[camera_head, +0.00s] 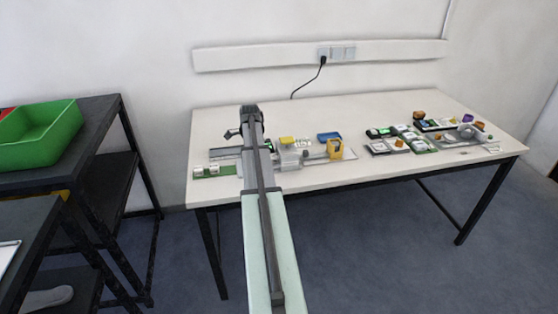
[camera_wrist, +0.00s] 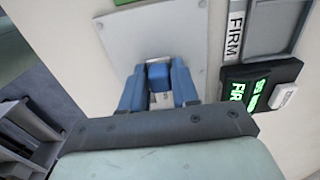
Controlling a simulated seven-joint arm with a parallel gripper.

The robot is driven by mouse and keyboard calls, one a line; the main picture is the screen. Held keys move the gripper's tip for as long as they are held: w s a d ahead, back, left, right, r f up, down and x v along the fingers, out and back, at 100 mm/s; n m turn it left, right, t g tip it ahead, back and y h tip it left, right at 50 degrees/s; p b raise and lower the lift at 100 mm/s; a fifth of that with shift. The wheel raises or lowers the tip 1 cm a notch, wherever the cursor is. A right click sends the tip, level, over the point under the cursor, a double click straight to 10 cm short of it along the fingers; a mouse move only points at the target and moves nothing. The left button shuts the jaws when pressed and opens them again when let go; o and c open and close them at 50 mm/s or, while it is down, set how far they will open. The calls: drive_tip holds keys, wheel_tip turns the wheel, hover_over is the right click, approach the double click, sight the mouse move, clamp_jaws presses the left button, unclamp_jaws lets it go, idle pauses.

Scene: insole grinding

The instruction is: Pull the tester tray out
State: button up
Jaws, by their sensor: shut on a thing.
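In the wrist view my gripper (camera_wrist: 158,74) has its two blue fingers closed in on a small blue piece between them. This piece sits at the near edge of a flat light-grey plate (camera_wrist: 150,35), which looks like the tester tray. I cannot tell how far the tray is out. To the right is a black unit (camera_wrist: 262,74) with a lit green display reading in part "FIRM". In the head view my arm reaches over the left part of the table and hides my fingers and the tray.
Several small boxes stand at the right end. A black shelf with a green bin (camera_head: 40,135) stands at the left. The table's middle back is clear.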

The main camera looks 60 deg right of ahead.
drive_tip(key=shift+w+a, duration=1.35)
drive_tip(key=o, duration=0.6)
drive_tip(key=shift+r, duration=3.5)
drive_tip(key=shift+w, duration=0.1)
